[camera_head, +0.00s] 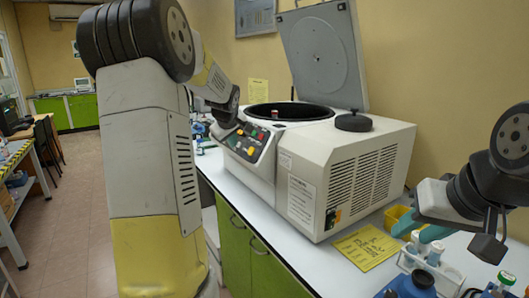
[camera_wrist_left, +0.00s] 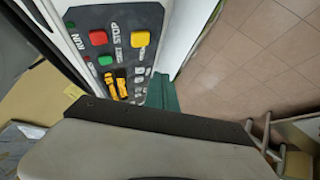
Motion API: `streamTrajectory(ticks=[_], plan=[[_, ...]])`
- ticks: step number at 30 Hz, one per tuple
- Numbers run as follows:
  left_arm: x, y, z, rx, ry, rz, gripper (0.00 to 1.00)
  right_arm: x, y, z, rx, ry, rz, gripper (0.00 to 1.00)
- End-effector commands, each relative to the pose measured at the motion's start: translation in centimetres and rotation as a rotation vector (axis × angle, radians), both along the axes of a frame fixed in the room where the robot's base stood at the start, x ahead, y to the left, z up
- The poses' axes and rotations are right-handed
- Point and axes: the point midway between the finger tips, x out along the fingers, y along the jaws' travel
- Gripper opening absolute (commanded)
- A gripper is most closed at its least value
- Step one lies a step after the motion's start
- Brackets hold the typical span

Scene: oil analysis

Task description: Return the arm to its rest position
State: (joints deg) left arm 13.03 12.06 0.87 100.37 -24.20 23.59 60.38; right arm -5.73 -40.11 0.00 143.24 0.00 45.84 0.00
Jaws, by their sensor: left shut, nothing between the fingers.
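My left arm crosses the left of the head view, and its dark wrist reaches the front of the centrifuge (camera_head: 345,165). In the left wrist view, the teal fingers of my left gripper (camera_wrist_left: 163,94) show as one closed piece beside the control panel (camera_wrist_left: 117,50); I cannot tell whether they touch it. The panel has red, green and yellow buttons and also shows in the head view (camera_head: 243,140). The centrifuge lid (camera_head: 322,50) is raised. My right gripper (camera_head: 421,229) is at the right, its teal fingers apart above a tube rack (camera_head: 425,268).
A yellow sheet (camera_head: 366,247) lies on the white bench (camera_head: 330,265) before the centrifuge. A black knob-like lid (camera_head: 353,122) sits on the centrifuge. Floor (camera_head: 80,220) is open at the left.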

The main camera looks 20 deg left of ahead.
Motion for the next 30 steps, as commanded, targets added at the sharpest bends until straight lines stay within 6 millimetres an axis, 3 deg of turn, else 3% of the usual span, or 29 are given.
streamTrajectory(ticks=[7,11,14,20,27,30], plan=[[-0.2,-0.2,0.2,0.002,0.002,-0.006,0.0,0.0,0.0,0.0,0.0,0.0,0.0,0.36],[-2.4,-2.0,1.4,0.026,0.018,-0.061,0.0,0.0,0.0,0.0,0.0,0.0,0.0,0.36],[-6.1,-4.6,2.8,0.059,0.047,-0.15,0.0,0.0,0.0,0.0,0.0,0.0,0.0,0.36],[-15.6,-10.5,4.1,0.137,0.114,-0.388,0.0,0.0,0.0,0.0,0.0,0.0,0.0,0.36],[-27.1,-16.3,2.7,0.218,0.161,-0.699,0.0,0.0,0.0,0.0,0.0,0.0,0.0,0.36],[-31.0,-18.0,1.5,0.244,0.17,-0.813,0.0,0.0,0.0,0.0,0.0,0.0,0.0,0.36]])
